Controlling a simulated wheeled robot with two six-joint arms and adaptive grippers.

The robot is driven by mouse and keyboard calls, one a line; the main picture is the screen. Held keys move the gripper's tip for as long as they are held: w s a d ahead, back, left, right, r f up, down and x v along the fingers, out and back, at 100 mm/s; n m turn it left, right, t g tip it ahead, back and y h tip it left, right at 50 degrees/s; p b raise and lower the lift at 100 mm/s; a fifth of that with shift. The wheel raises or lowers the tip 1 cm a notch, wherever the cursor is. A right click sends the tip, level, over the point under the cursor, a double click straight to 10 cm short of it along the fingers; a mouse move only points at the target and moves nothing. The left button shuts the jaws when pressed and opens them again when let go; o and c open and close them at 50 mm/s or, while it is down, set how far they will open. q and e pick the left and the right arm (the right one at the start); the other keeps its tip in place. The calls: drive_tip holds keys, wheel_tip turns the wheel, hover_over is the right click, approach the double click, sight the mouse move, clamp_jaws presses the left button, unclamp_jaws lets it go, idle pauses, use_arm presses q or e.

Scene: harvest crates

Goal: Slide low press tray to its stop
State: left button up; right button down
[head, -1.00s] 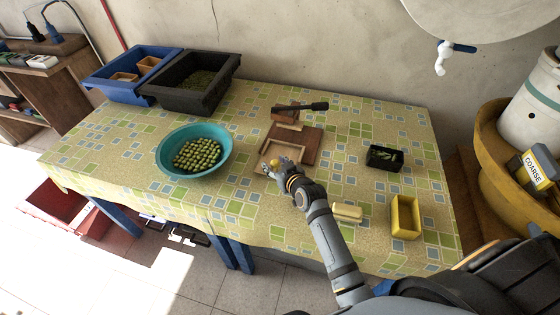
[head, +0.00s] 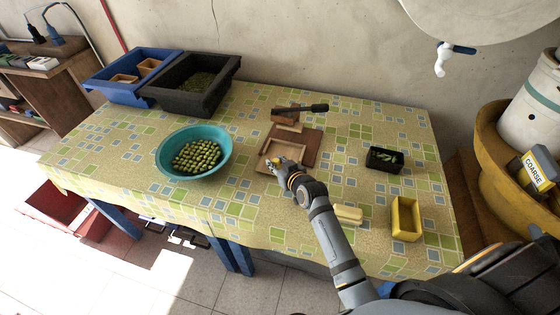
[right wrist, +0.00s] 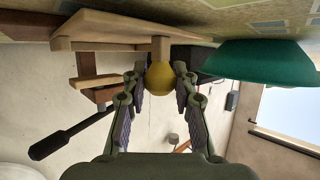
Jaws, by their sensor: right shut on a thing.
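The low press tray (head: 291,148), a shallow pale wooden frame, lies on the brown board of the press (head: 312,143) on the table. A yellow knob (right wrist: 160,77) stands at its near end on a pale wooden piece. My right gripper (head: 277,165) is at this near end. In the right wrist view its fingers (right wrist: 160,84) are shut on the yellow knob, one on each side. In the head view the hand mostly hides the knob. My left gripper is not in view.
The press's black lever (head: 308,107) stands behind the tray. A teal bowl of green fruit (head: 224,152) is to the left. A black box (head: 384,168), a yellow box (head: 404,233) and a pale block (head: 347,214) are to the right. Blue and black crates (head: 160,97) stand at the back left.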

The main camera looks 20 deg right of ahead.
sight(284, 148)
drive_tip(key=shift+w+d+b, duration=0.3)
drive_tip(key=shift+w+d, duration=0.4)
drive_tip(key=shift+w, duration=0.2)
drive_tip(key=shift+w+d+b, duration=0.3)
drive_tip(key=shift+w+d, duration=0.35)
drive_tip(key=shift+w, duration=0.25)
drive_tip(key=shift+w+d+b, duration=0.6)
drive_tip(key=shift+w+d, duration=0.25)
drive_tip(key=shift+w, duration=0.3)
drive_tip(key=c, duration=1)
unclamp_jaws()
drive_tip(key=shift+s, duration=0.1)
drive_tip(key=v, duration=1.1)
drive_tip(key=shift+s+r, duration=0.25)
drive_tip(key=shift+s, duration=0.05)
